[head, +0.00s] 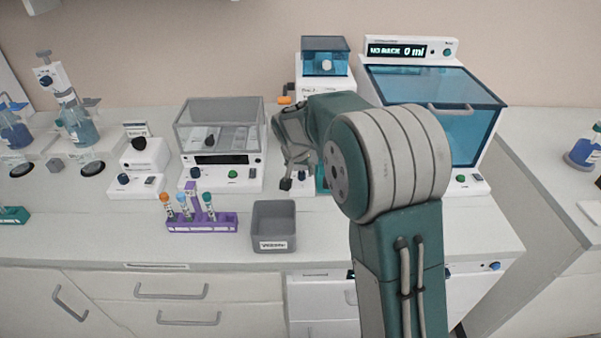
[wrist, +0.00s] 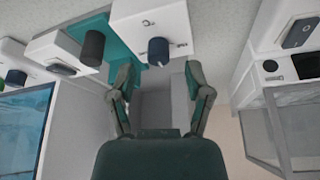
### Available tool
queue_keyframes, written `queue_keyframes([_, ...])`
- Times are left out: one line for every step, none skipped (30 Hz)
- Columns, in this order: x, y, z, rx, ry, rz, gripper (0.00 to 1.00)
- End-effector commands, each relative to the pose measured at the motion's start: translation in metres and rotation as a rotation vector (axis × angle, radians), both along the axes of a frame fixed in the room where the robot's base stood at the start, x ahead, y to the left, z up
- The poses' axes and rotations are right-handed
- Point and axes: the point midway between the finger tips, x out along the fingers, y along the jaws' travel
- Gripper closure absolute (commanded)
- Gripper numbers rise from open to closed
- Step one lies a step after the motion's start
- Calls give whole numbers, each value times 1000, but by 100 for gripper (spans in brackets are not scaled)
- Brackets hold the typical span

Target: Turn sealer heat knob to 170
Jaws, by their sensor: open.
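In the wrist view, a white unit (wrist: 135,22) carries a dark blue knob (wrist: 158,52) with small markings beside it, too small to read. The unit looks like the sealer, but no name is legible. My gripper (wrist: 160,76) is open, with one finger on each side of the knob's line and the knob just beyond the fingertips. I see no contact. In the head view, my gripper (head: 293,172) hangs low over the bench, left of my arm. My arm hides most of the unit there, and the knob's setting cannot be read.
A dark cylinder (wrist: 92,46) on a teal base stands beside the unit. A clear-lidded balance (head: 220,130) is left of my gripper, and a blue-windowed cabinet (head: 440,100) right. A purple tube rack (head: 202,226) and grey bin (head: 274,222) stand in front.

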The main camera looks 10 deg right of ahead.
Motion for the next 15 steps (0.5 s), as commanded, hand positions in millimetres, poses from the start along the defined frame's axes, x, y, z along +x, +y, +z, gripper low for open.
queue_keyframes([-4, 3, 12, 1, -4, 1, 35])
queue_keyframes([-6, 4, 18, 1, -5, 0, 35])
queue_keyframes([-9, 5, 26, 1, -4, 0, 35])
queue_keyframes([-11, 7, 32, 1, -4, 0, 35])
queue_keyframes([-13, 8, 38, 0, -4, 1, 35])
queue_keyframes([-16, 9, 45, 0, -4, 1, 35])
queue_keyframes([-18, 10, 51, 0, -2, 1, 35])
queue_keyframes([-20, 12, 56, 0, -2, 1, 35])
queue_keyframes([-23, 13, 62, -1, -2, 2, 35])
queue_keyframes([-24, 14, 67, -1, -1, 2, 35])
queue_keyframes([-26, 15, 71, -1, -1, 2, 35])
queue_keyframes([-27, 16, 75, -1, 0, 2, 35])
queue_keyframes([-29, 16, 78, -1, 2, 1, 35])
queue_keyframes([-30, 17, 80, -1, 3, 1, 35])
queue_keyframes([-31, 17, 83, -1, 3, 1, 35])
